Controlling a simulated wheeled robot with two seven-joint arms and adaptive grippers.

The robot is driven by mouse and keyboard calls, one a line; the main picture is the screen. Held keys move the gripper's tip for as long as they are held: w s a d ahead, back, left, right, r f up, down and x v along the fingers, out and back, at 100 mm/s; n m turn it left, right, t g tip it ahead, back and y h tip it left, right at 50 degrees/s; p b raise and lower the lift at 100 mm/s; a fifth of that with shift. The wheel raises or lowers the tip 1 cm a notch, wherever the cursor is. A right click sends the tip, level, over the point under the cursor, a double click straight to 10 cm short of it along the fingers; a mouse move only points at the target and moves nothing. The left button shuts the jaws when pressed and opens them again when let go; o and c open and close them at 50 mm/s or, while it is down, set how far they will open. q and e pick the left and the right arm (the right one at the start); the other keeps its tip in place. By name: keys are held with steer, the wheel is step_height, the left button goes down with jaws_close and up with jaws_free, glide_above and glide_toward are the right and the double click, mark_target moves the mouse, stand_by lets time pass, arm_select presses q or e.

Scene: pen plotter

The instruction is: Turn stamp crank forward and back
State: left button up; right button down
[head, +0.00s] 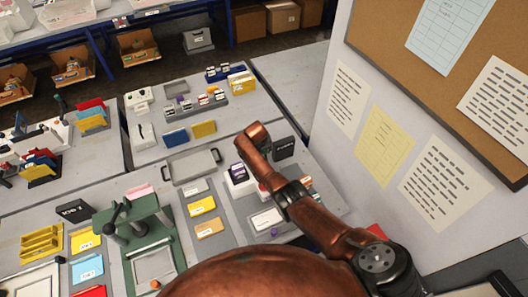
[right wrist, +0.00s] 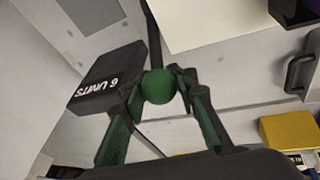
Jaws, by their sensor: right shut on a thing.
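My right gripper (right wrist: 160,96) is shut on a round green knob (right wrist: 157,86) in the right wrist view, one finger on each side of it. A thin dark rod (right wrist: 153,38) runs up from the knob; I take these as the stamp crank. In the head view my copper right arm covers the gripper and knob. A white box with a purple top (head: 238,173) stands just left of that arm; I cannot tell whether the crank belongs to it. My left gripper is out of view.
A black block marked 6 UNITS (right wrist: 110,82) stands close beside the gripper. A grey tray with dark handles (head: 191,165) lies to the left. A green press with a black lever (head: 140,232) stands front left. A grey panel (head: 335,135) rises at the right.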

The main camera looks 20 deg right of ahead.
steer(key=shift+w+a+r, duration=0.3)
steer(key=shift+a, duration=0.05)
steer(key=c, duration=1.8)
jaws_free()
steer(key=shift+a, duration=0.1)
steer(key=shift+o, duration=1.3)
steer(key=shift+s+f, duration=0.1)
steer(key=shift+d, duration=0.35)
steer(key=shift+s, duration=0.1)
steer(key=shift+a+r, duration=0.25)
steer(key=shift+r, duration=0.1)
steer(key=v, duration=1.1)
steer(key=shift+s, duration=0.15)
